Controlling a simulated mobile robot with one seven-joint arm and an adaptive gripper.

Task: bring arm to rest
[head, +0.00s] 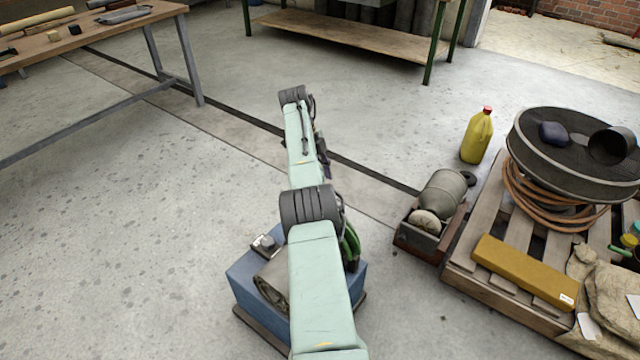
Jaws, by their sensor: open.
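My arm (320,285) reaches up the middle of the picture from the bottom edge, over bare floor and a blue box. A dark part of my gripper (322,160) shows just right of the far arm link; the link hides most of it. It is open, and I see nothing held in it. The fingertips cannot be made out clearly.
A blue box (245,290) with a grey-green roll (272,283) stands beneath the arm, partly hidden. Right are a wooden pallet (470,250), a yellow jug (477,136) and a dark crate (420,240). A workbench (95,33) stands upper left. The left floor is clear.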

